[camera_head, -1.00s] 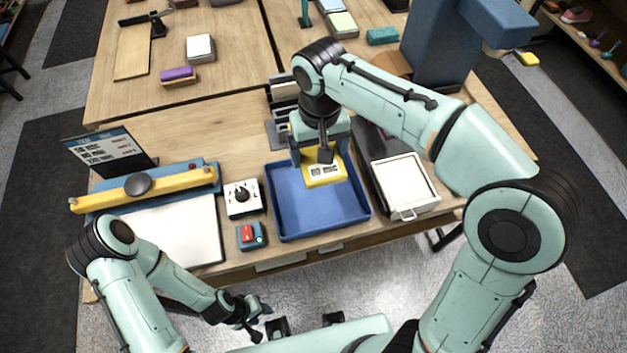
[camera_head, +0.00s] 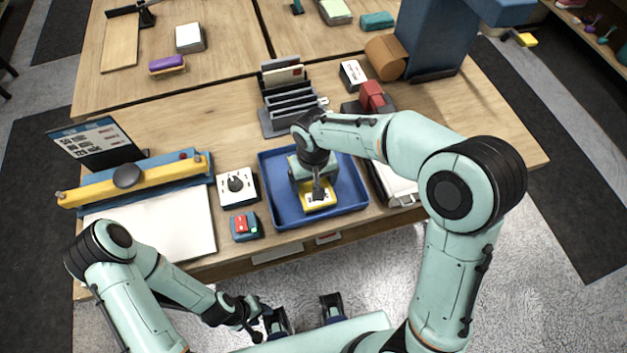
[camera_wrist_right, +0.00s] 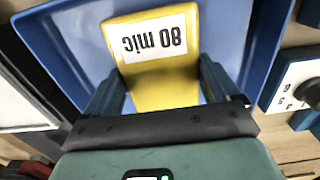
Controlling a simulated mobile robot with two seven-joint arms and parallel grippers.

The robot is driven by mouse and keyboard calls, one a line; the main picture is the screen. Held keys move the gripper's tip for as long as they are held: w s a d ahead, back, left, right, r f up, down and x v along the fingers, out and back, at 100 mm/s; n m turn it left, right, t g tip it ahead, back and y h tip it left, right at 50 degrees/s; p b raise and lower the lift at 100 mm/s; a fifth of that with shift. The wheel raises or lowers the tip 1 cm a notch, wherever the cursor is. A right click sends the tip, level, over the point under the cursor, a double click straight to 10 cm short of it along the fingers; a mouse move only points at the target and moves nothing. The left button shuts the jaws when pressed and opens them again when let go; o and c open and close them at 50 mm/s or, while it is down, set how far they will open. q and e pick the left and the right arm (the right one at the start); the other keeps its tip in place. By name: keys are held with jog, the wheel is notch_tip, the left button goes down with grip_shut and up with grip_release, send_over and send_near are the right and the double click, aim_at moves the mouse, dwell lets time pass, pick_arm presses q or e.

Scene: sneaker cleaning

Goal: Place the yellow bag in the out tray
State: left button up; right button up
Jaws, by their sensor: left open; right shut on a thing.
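The yellow bag (camera_head: 316,200) has a white label and is inside the blue tray (camera_head: 352,190). In the right wrist view the yellow bag (camera_wrist_right: 165,85) shows its "80 mic" label, with the blue tray (camera_wrist_right: 62,62) behind it. My right gripper (camera_head: 315,183) is over the tray, shut on the bag, one finger on each side of it. I cannot tell whether the bag touches the tray floor. My left gripper (camera_head: 256,325) is open and empty, low in front of the table, away from the tray.
A dial box (camera_head: 237,188) and a red-button box (camera_head: 245,226) stand left of the tray. A yellow-barred sealer (camera_head: 130,180) lies further left. A grey rack (camera_head: 288,108) stands behind the tray. A white-topped device (camera_head: 395,185) is close on its right, partly behind my arm.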

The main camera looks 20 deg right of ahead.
jog(key=shift+f, duration=0.2)
jog(key=shift+f, duration=0.15)
jog(key=o, duration=0.9)
jog(key=shift+r, duration=0.55)
notch_tip(320, 180, up, 11)
jog(key=shift+r+p, duration=0.2)
jog(key=shift+p, duration=0.55)
